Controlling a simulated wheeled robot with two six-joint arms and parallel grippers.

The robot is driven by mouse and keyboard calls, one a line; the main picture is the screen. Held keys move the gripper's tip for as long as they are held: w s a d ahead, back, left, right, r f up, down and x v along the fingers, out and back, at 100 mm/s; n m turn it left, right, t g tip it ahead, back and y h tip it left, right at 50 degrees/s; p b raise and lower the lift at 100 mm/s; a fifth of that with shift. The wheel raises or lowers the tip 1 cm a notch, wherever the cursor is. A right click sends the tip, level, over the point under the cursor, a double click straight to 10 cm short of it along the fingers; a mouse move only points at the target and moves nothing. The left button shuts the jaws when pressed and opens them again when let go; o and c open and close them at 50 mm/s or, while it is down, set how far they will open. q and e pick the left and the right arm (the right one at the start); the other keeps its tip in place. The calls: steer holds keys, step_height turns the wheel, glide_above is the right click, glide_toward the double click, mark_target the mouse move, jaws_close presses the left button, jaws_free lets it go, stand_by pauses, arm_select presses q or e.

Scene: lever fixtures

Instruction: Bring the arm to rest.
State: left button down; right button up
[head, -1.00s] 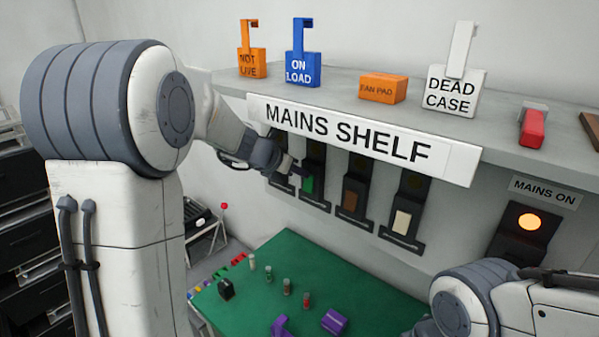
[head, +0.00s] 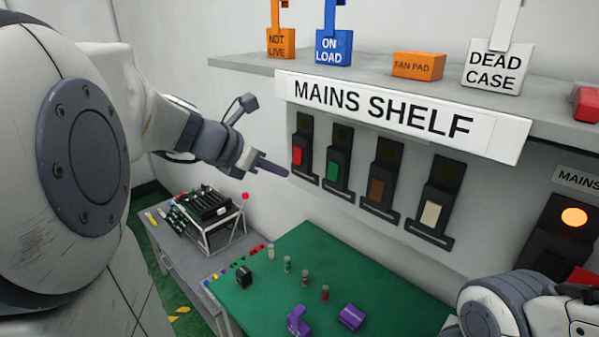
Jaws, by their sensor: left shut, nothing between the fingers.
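My left arm comes in from the left, large and close. Its gripper (head: 273,166) is shut and empty, pointing right just left of the lever row, in front of the wall. Several lever fixtures hang under the MAINS SHELF sign (head: 375,107): a red lever (head: 297,156), a green lever (head: 334,171), a brown lever (head: 376,188) and a cream lever (head: 431,214). The fingertips are near the red lever's fixture; whether they touch it I cannot tell. Part of my right arm shows at the lower right; its gripper is out of view.
The shelf (head: 235,64) carries an orange NOT LIVE tag (head: 281,44), a blue ON LOAD tag (head: 333,49), an orange FAN PAD block (head: 418,66) and a white DEAD CASE tag (head: 493,73). An amber lamp (head: 573,217) glows at right. Small items stand on the green bench (head: 265,300) below.

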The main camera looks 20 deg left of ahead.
arm_select(q)
steer(key=shift+s+a, duration=0.15)
steer(key=shift+s, duration=0.3)
steer(key=s+d+f+m+g+h+b, duration=0.1)
steer(key=s+d+f+m+g, duration=0.3)
steer(key=d+m, duration=0.45)
steer(key=s+d+f+m+g+h, duration=0.1)
steer(key=s+d+f+m+g, duration=0.1)
steer(key=s+d+f+m, duration=0.4)
steer(key=s+d+f+m+g+y, duration=0.2)
steer(key=s+d+f+m, duration=0.2)
steer(key=m, duration=0.8)
steer(key=s+d+f+m+g+y+b, duration=0.1)
steer(key=s+d+f+m, duration=0.3)
steer(key=s+m, duration=0.4)
steer(key=m+y, duration=0.1)
steer(key=m, duration=0.4)
steer(key=shift+s+d+f+g+y, duration=0.15)
steer(key=shift+d+f+g+y, duration=0.15)
steer(key=shift+f+g, duration=0.1)
steer(key=shift+d, duration=0.1)
